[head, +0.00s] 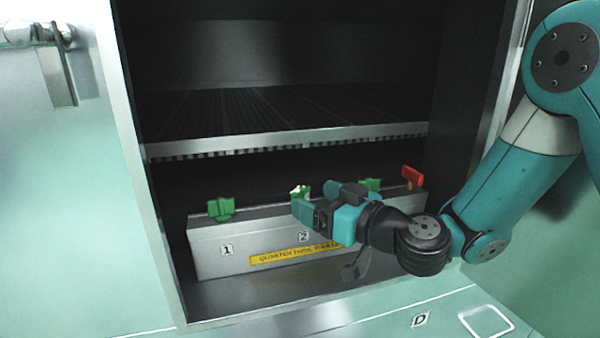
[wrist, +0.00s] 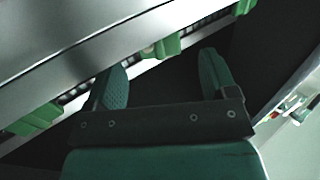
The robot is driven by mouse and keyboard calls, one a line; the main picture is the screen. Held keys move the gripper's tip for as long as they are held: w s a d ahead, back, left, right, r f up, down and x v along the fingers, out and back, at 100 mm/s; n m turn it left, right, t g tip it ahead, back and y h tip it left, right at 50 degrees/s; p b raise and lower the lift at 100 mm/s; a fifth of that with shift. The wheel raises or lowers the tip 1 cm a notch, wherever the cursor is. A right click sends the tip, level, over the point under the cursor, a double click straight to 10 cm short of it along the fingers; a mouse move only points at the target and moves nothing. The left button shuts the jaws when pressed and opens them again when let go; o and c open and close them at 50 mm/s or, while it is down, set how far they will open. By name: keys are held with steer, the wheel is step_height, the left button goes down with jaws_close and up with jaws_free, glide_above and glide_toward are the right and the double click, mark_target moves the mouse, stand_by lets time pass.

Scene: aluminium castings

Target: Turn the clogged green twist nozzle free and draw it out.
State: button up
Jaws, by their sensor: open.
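Several green twist nozzles stand in a row on a grey metal manifold (head: 215,255) inside the open cabinet. The middle nozzle (head: 301,191), above label 2, has pale crust on it and is partly hidden by my gripper (head: 312,204). My gripper is open, its fingers at the manifold's front near this nozzle. In the wrist view a green nozzle (wrist: 165,46) lies just beyond the gap between the open fingers (wrist: 160,78), with no visible contact.
A red lever (head: 411,176) stands at the manifold's right end. A yellow label strip (head: 290,256) is on the manifold's front, partly behind my gripper. A slatted shelf (head: 290,140) spans the cabinet above the nozzles. The cabinet floor (head: 250,302) in front is clear.

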mark_target(304, 192)
steer(key=shift+p+x, duration=1)
steer(key=shift+x, duration=1.2)
steer(key=c, duration=1)
steer(key=shift+f+n+g+y+b, duration=0.1)
steer(key=shift+n+g+y+b, duration=0.2)
steer(key=shift+b, duration=0.4)
steer(key=shift+n+g+y+b, duration=1)
steer(key=shift+n+g+b, duration=0.3)
steer(key=shift+g+b, duration=0.4)
steer(key=shift+n+g+y+b, duration=0.7)
steer(key=shift+n+g+b, duration=0.4)
steer(key=shift+g, duration=0.6)
steer(key=shift+n+g, duration=0.5)
steer(key=shift+g, duration=0.2)
